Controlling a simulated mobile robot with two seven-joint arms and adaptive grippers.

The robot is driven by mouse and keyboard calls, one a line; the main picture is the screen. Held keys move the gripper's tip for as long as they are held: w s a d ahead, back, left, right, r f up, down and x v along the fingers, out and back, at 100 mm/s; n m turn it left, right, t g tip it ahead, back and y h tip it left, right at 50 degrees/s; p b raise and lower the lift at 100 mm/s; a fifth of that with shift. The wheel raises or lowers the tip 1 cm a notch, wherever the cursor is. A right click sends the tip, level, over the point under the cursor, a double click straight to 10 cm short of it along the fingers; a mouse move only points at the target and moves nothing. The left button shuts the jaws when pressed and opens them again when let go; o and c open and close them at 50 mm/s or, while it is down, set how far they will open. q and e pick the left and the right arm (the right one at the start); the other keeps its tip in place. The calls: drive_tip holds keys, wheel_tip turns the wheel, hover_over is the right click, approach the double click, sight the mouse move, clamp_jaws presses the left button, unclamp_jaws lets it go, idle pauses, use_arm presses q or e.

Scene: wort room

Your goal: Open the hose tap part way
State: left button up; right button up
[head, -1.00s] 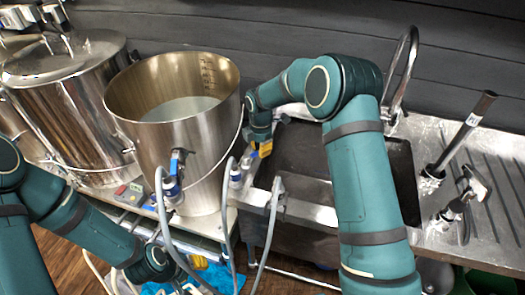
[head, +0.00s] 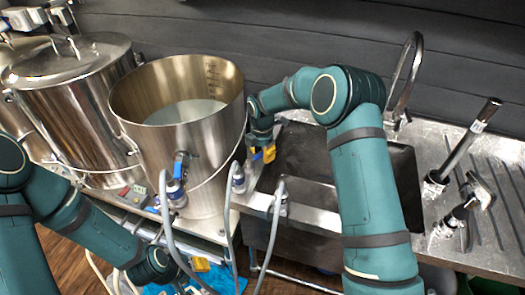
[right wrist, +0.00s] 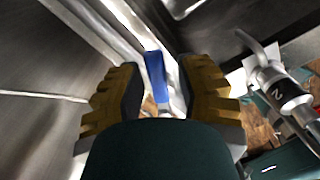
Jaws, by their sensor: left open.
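My right gripper (head: 264,154) is low in the gap between the steel kettle (head: 205,150) and the sink. In the right wrist view its yellow fingers (right wrist: 160,78) are apart. A blue lever handle (right wrist: 154,70) shows between and just beyond them, without clear contact. The lever's tap body is mostly hidden by the gripper. The kettle's own valve with a blue handle (head: 180,163) faces forward, with a grey hose on it. My left gripper (head: 194,267) is low at the front, below the kettle's bench, with its tips partly hidden.
Two hose couplings (head: 238,178) hang at the bench and sink edge, one marked 2 in the right wrist view (right wrist: 287,93). The sink basin (head: 310,150) is beside my right forearm. A curved faucet (head: 405,75) stands behind. A lidded kettle (head: 75,95) is at left.

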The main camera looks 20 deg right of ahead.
sight(262, 153)
drive_tip(key=shift+o, duration=0.4)
drive_tip(key=shift+w, duration=0.1)
drive_tip(key=shift+r, duration=0.15)
drive_tip(key=shift+r, duration=0.1)
drive_tip(key=shift+r, duration=0.2)
wheel_tip(262, 153, up, 11)
drive_tip(key=shift+r, duration=0.2)
